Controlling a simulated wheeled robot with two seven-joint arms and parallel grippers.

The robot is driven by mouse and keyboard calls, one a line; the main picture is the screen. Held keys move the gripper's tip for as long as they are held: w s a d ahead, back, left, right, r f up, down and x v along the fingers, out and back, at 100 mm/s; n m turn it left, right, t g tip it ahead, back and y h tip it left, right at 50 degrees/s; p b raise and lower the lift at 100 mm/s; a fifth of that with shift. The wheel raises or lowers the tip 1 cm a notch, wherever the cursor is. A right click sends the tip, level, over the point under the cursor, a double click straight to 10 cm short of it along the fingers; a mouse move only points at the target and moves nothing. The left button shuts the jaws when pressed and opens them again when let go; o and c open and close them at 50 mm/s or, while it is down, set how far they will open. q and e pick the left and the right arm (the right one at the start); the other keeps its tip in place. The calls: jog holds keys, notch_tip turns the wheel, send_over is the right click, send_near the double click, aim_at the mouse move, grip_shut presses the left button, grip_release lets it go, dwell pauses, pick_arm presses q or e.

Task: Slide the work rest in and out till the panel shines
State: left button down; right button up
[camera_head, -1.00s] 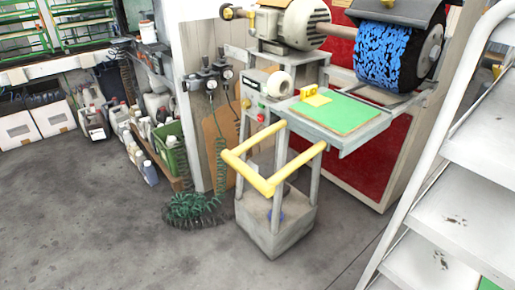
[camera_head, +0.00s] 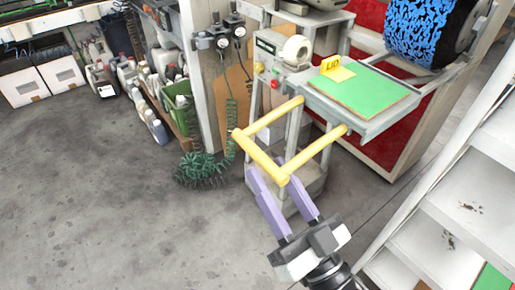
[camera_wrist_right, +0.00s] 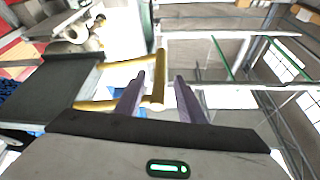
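The work rest is a grey sliding table (camera_head: 388,122) carrying a green panel (camera_head: 358,93), with a yellow U-shaped handle (camera_head: 262,160) at its front. A blue buffing brush (camera_head: 416,30) sits behind the panel. My right gripper (camera_head: 268,176) is at the handle's front bar, with its two purple fingers apart. In the right wrist view the right gripper (camera_wrist_right: 158,84) is open, and the yellow handle (camera_wrist_right: 157,78) shows between its fingers. I cannot tell whether the fingers touch the bar. My left gripper is not in view.
White metal steps (camera_head: 450,200) stand close on the right. A green coiled hose (camera_head: 205,168) lies on the floor left of the machine. A green crate (camera_head: 178,103) and several bottles stand by the wall. The floor at left is clear.

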aim_at(250, 142)
jog(key=x, duration=0.5)
jog(key=shift+w+a+p, duration=0.1)
jog(key=shift+w+p, duration=0.05)
jog(key=shift+p, duration=0.15)
grip_shut()
